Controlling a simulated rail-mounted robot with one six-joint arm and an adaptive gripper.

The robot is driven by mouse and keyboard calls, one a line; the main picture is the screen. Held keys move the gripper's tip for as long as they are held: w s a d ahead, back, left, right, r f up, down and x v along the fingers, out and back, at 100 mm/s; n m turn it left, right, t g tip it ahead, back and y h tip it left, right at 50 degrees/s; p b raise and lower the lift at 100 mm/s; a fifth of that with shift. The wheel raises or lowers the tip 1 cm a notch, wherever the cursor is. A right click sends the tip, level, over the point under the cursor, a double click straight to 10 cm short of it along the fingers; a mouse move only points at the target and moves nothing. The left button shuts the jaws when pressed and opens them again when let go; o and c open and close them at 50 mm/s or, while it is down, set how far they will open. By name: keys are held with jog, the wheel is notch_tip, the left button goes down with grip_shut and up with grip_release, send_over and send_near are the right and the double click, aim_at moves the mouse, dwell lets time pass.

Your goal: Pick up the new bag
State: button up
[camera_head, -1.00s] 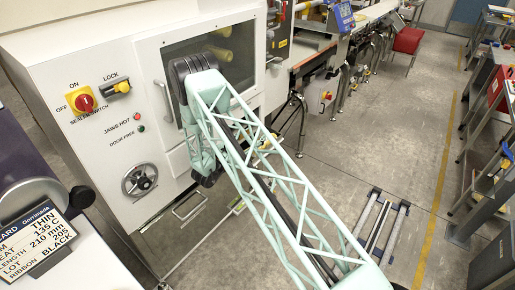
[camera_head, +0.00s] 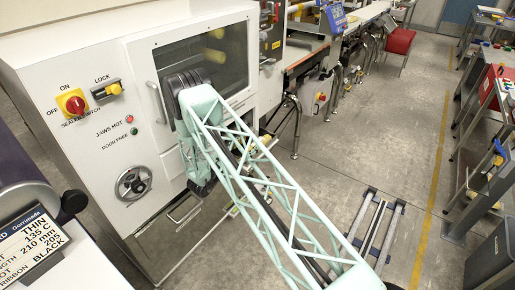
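No bag can be made out in the head view. My mint-green lattice arm runs from the lower right up to a dark joint in front of the white machine (camera_head: 80,150). A second stretch of my arm hangs down from that joint, close to the machine's front. No gripper fingers can be made out, so I cannot tell how the gripper stands. The dark window (camera_head: 208,50) of the machine shows blurred yellow shapes behind it. A belt section (camera_head: 303,57) lies beyond the machine, with nothing on it that I can identify as a bag.
A red and yellow switch (camera_head: 73,103) and a handwheel (camera_head: 133,183) sit on the machine's front. A label board (camera_head: 30,243) stands at lower left. Floor rails (camera_head: 370,228) lie right of my arm. The grey floor is open towards the yellow line (camera_head: 432,190).

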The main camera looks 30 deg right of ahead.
aim_at(262, 138)
notch_tip(262, 138, down, 4)
jog(key=shift+b, duration=0.3)
jog(key=shift+w+d+r, duration=0.1)
jog(key=shift+w+d, duration=0.2)
jog(key=shift+d, duration=0.3)
jog(key=shift+d, duration=0.1)
jog(key=shift+b+x, duration=0.6)
jog(key=shift+x, duration=2.4)
jog(key=shift+c, duration=0.7)
jog(key=shift+r, duration=0.1)
jog(key=c, duration=0.9)
jog(key=shift+r, duration=0.15)
